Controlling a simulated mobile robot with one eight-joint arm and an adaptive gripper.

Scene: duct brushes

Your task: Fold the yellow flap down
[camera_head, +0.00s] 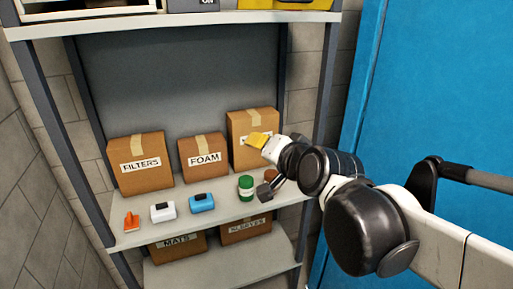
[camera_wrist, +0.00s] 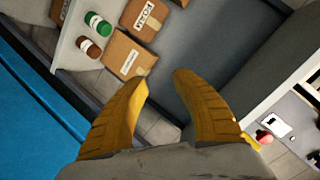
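I see no part that I can surely call the yellow flap. A yellow item (camera_head: 270,4) is cut off by the top edge of the head view, on the upper shelf; whether it bears the flap I cannot tell. My gripper (camera_head: 257,139) is in front of the right-hand box on the middle shelf and hides part of its label. In the wrist view my gripper (camera_wrist: 160,78) shows its two yellow fingers apart, with nothing between them.
The middle shelf (camera_head: 215,222) holds the FILTERS box (camera_head: 140,178), FOAM box (camera_head: 203,171), right-hand box (camera_head: 243,122), a green-lidded jar (camera_head: 246,186), a brown jar and small items. MATS (camera_head: 178,252) and SLEEVES boxes stand below. A blue panel (camera_head: 440,80) is at right.

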